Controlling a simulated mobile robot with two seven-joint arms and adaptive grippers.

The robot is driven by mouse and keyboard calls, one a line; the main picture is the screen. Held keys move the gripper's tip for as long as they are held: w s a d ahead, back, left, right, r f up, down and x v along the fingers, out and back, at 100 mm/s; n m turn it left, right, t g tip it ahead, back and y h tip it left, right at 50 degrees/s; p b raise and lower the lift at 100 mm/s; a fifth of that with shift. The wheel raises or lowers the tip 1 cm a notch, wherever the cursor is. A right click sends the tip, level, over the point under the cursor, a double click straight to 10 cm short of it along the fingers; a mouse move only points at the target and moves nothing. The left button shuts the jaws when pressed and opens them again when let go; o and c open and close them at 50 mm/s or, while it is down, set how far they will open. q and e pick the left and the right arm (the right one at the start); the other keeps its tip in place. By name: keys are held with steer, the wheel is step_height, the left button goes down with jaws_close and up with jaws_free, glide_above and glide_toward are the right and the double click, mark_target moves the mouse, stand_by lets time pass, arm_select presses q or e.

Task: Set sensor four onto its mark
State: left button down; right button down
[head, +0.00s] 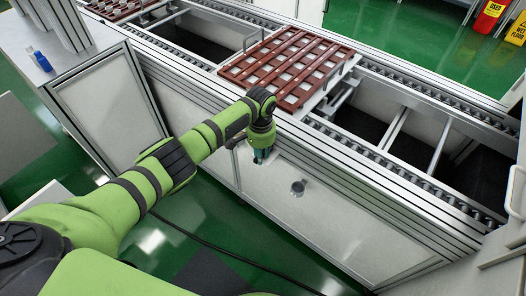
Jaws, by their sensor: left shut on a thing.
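My left gripper (262,157) comes in on the green arm and points down in front of the conveyor's near rail. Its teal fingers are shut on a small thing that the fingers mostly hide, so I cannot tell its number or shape. A small round grey metal piece (297,188) shows on the pale panel to the right of and below the gripper, apart from it. I cannot read any label on it, and I cannot make out a mark. My right gripper is not in view.
A red-brown slatted tray (290,68) sits on the conveyor just behind my gripper. The roller rail (400,168) runs down to the right, beside open bays. A small blue bottle (42,61) stands on the grey cabinet at left. Green floor is open in front.

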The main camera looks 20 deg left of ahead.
arm_select(q)
steer(key=c, duration=1)
jaws_free()
steer(key=shift+c, duration=0.2)
step_height(320, 180, up, 12)
